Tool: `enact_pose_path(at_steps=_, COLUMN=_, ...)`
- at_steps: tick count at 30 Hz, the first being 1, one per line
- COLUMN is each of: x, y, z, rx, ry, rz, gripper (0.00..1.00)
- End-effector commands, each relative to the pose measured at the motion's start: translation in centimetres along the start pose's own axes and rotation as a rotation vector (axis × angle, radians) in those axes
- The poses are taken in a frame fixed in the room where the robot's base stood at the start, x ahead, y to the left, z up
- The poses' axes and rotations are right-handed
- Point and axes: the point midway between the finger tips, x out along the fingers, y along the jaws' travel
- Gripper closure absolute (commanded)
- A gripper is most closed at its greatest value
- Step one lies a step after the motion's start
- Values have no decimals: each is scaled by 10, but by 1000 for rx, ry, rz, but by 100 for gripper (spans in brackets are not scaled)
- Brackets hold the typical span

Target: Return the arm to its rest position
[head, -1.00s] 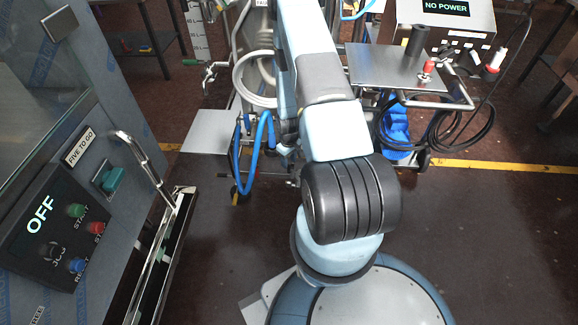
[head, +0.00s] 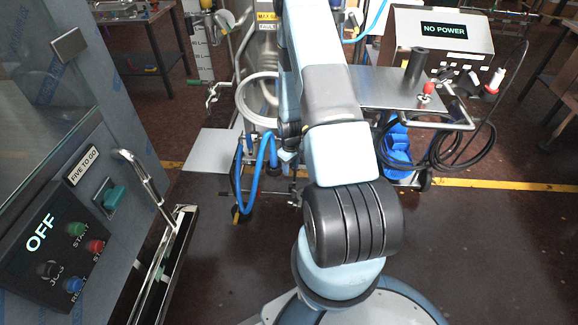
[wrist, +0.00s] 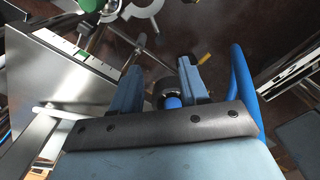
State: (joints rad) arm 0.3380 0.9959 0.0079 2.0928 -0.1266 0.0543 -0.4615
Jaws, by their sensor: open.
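My arm (head: 325,95) rises from my base in the head view and reaches forward to the top edge of the picture, over the filler machine's side. No held object is visible.
A control cabinet (head: 62,225) reading OFF stands at the left with a metal rail (head: 148,185). A steel shelf (head: 395,88), coiled cables and a NO POWER panel (head: 443,30) stand at the right. A blue hose (head: 262,165) hangs left of my arm. Floor at lower right is clear.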

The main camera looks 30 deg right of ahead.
Motion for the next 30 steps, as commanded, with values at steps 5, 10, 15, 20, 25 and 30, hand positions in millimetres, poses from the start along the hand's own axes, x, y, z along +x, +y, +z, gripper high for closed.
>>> enact_pose_path(at_steps=5, x=0, y=0, z=0, rx=0, ry=0, rz=0, gripper=56)
enact_pose_path(at_steps=10, x=-9, y=0, z=-4, rx=1, ry=5, rz=5, gripper=56)
enact_pose_path(at_steps=15, x=-51, y=1, z=-18, rx=13, ry=26, rz=23, gripper=56)
enact_pose_path(at_steps=20, x=-108, y=-2, z=-32, rx=30, ry=53, rz=45, gripper=56)
enact_pose_path(at_steps=25, x=-166, y=-10, z=-40, rx=48, ry=81, rz=64, gripper=56)
enact_pose_path(at_steps=30, x=-223, y=-22, z=-43, rx=67, ry=110, rz=80, gripper=56)
